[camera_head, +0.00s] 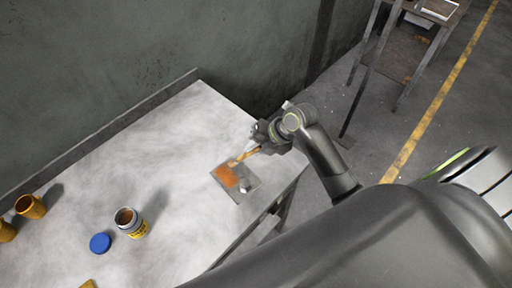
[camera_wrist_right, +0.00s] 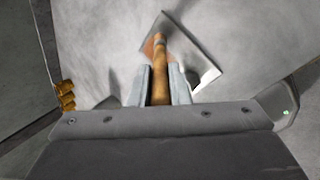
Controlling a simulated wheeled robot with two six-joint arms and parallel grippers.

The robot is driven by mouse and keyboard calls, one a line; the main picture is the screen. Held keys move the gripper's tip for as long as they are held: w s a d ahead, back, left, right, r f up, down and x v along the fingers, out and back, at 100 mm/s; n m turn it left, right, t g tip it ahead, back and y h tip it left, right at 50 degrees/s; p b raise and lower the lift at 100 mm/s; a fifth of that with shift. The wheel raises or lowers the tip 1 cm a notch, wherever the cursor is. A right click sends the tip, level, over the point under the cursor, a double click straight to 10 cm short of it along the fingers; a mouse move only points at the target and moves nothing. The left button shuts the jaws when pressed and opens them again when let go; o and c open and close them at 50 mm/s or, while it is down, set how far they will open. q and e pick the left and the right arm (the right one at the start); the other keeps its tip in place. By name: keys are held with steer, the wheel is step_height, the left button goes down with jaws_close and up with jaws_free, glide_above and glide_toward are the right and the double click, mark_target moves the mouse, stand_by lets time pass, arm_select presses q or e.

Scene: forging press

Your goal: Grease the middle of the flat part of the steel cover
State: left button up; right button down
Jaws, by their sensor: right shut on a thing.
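The steel cover (camera_head: 238,196) is a flat grey plate lying on the pale table near its right edge. An orange-brown patch of grease (camera_head: 226,177) covers its left part; its right part is mostly bare grey. My right gripper (camera_head: 258,146) is shut on the wooden handle of a brush (camera_head: 244,156), which slants down toward the cover. In the right wrist view the handle (camera_wrist_right: 160,75) stands between the fingers, and the cover (camera_wrist_right: 205,74) lies beyond it. The bristles are hard to make out, so I cannot tell whether they touch the cover. My left gripper is out of view.
An open jar (camera_head: 138,229) with orange-brown contents stands on the table (camera_head: 170,130), with a blue lid (camera_head: 100,243) beside it. Yellow-brown containers (camera_head: 31,207) stand at the far left. A wall runs behind the table. The table between jar and cover is clear.

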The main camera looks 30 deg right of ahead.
steer(key=shift+s+f, duration=0.1)
steer(key=shift+s, duration=0.15)
stand_by(0.7)
steer(key=shift+w, duration=0.15)
stand_by(0.9)
